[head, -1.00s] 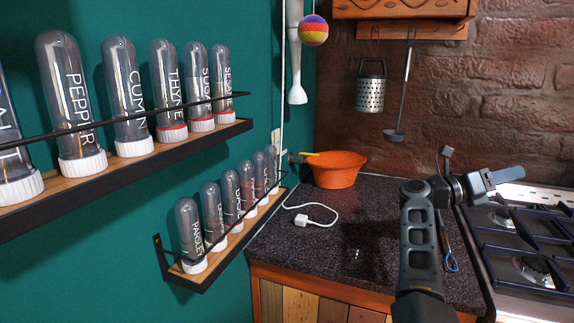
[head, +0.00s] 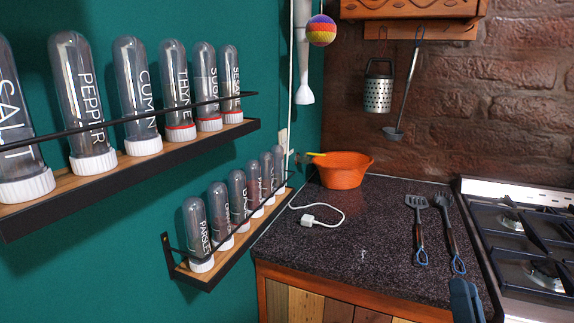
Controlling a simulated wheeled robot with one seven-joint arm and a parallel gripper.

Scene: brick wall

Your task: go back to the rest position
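Only a small dark blue-grey piece of my arm's end, which looks like part of my gripper (head: 465,301), shows at the bottom edge of the head view, right of centre. It is in front of the counter's front edge. The rest of the arm is out of the picture, and whether the fingers are open or shut does not show. No held object is visible.
The dark counter (head: 375,240) bears an orange bowl (head: 343,172), a white cable (head: 325,213), a slotted spatula (head: 418,230) and another utensil (head: 449,230). A gas stove (head: 525,235) is at right. Two shelves of labelled jars line the green wall at left.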

